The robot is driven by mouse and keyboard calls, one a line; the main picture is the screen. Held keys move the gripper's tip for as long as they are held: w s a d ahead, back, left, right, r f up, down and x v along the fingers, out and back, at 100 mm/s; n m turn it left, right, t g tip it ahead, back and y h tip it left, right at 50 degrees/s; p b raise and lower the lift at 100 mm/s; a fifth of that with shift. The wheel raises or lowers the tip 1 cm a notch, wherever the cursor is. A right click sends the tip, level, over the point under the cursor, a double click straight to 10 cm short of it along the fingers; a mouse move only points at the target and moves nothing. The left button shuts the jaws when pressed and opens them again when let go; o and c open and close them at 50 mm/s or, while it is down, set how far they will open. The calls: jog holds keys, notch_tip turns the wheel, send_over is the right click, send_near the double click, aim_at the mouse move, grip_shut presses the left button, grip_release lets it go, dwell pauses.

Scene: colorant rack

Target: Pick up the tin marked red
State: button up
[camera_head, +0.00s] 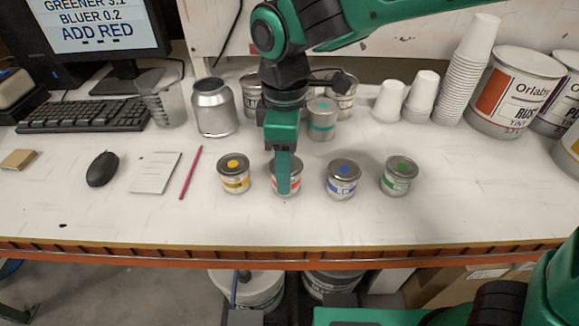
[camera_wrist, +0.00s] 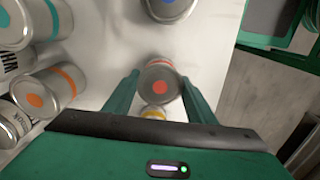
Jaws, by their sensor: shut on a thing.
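The red-marked tin (camera_head: 296,184) is small, with a red label band, in the front row between the yellow-marked tin (camera_head: 234,174) and the blue-marked tin (camera_head: 342,180). My gripper (camera_head: 284,188) comes down over it from above and hides much of it. In the wrist view the red tin's lid (camera_wrist: 160,90) with its orange-red dot sits between my two fingers, and the gripper is shut on it. The tin appears level with its neighbours; I cannot tell whether its base touches the table.
A green-marked tin (camera_head: 399,176) stands right of the blue one. Behind stand a teal tin (camera_head: 321,120), a grey can (camera_head: 213,108), paper cups (camera_head: 470,70) and large paint cans (camera_head: 512,92). An orange-dotted tin (camera_wrist: 37,98) shows in the wrist view. The table front is clear.

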jog(key=r, duration=0.4)
jog(key=shift+s+a, duration=0.2)
jog(key=shift+a, duration=0.15)
jog(key=s+a+r, duration=0.6)
jog(key=a, duration=0.2)
jog(key=shift+s+a+r, duration=0.15)
jog(key=shift+s+a, duration=0.15)
jog(key=shift+s, duration=0.1)
jog(key=shift+d, duration=0.1)
